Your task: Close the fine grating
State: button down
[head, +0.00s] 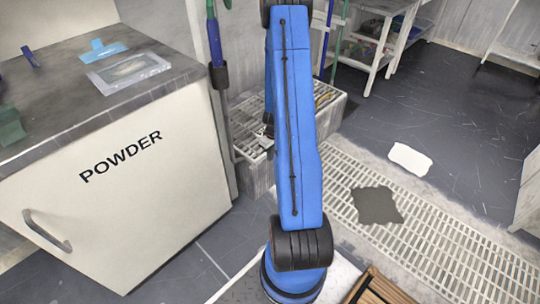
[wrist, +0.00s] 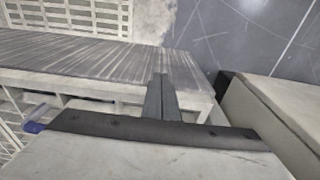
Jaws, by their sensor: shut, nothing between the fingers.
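A pale slotted floor grating (head: 450,255) runs diagonally through the right of the head view, lying flat in the floor. A grey box with a slotted top (head: 248,133) stands behind my blue arm, which hides part of it. I cannot tell which of these is the fine grating. In the wrist view my gripper (wrist: 160,79) is shut and empty, its fingers together over the edge of a streaked grey surface (wrist: 90,55). I cannot tell whether they touch it. A pale lattice (wrist: 85,14) shows at the top left of the wrist view.
A cabinet marked POWDER (head: 130,190) with a handle stands at the left, a framed tray (head: 128,70) on its top. A dark patch (head: 377,205) lies on the floor grating and a white patch (head: 410,158) beside it. Open floor (head: 460,120) lies beyond.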

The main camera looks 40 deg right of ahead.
dwell(0.4)
jog(key=s+r, duration=0.6)
jog(key=s, duration=0.3)
jog(key=shift+s+d+r, duration=0.2)
jog(key=shift+s+r, duration=0.05)
jog(key=shift+r, duration=0.05)
jog(key=w+a+r+t, duration=0.1)
jog(key=w+a+r, duration=0.1)
jog(key=a+r, duration=0.85)
jog(key=w+a+r+t, duration=0.1)
jog(key=w+a+r, duration=0.2)
jog(key=a+r, duration=0.75)
jog(key=s+a+r, duration=0.6)
jog(key=s+r, duration=0.2)
jog(key=r, duration=0.1)
jog(key=s+a+r+t, duration=0.1)
jog(key=s+a+r, duration=0.5)
jog(key=s+r, duration=0.2)
jog(key=shift+s+a+r+t, duration=0.3)
jog(key=shift+s+a+r, duration=0.05)
jog(key=shift+s, duration=0.2)
